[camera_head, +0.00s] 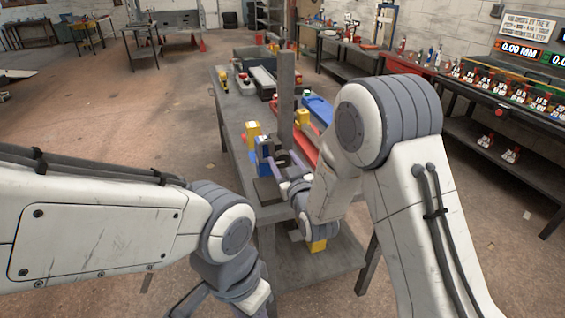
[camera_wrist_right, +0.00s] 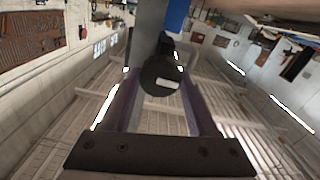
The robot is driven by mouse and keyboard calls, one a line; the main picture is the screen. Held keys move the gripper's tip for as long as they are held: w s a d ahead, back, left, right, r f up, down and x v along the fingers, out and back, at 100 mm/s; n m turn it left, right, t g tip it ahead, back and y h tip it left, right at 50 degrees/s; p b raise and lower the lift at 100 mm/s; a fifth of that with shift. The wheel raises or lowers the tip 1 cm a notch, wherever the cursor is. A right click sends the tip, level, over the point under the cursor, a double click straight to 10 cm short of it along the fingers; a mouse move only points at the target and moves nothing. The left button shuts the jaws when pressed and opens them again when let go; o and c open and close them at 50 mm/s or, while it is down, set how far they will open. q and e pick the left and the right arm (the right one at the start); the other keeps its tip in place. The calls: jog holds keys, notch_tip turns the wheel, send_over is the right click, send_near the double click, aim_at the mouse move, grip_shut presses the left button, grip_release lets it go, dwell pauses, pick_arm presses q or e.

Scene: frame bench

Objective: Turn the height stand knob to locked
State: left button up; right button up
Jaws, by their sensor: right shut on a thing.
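The height stand shows in the head view as a tall grey post (camera_head: 287,95) rising from the near end of the bench, with a blue part (camera_head: 263,148) low beside it. My right gripper (camera_head: 284,168) is at this low part. In the right wrist view the knob (camera_wrist_right: 157,73) is a round black disc with a short white mark, nearly level in the picture. It lies between the fingertips of my right gripper (camera_wrist_right: 158,68), which is shut on it. The knob is hard to make out in the head view. My left gripper is mostly below the head view's bottom edge; its jaws are unclear.
The grey bench (camera_head: 232,128) carries a red part (camera_head: 303,142), a blue tray (camera_head: 318,108) and yellow blocks close to the stand. A dark side bench with a display (camera_head: 521,52) stands at the right. The floor at the left is open.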

jog(key=m+b, duration=0.7)
jog(key=shift+d+f, duration=0.15)
jog(key=shift+f, duration=0.1)
jog(key=shift+m+b, duration=0.85)
jog(key=shift+m, duration=0.05)
jog(key=m+b, duration=0.4)
jog(key=shift+m, duration=0.3)
jog(key=shift+m+b, duration=1.45)
jog(key=shift+m, duration=0.55)
jog(key=o, duration=1.4)
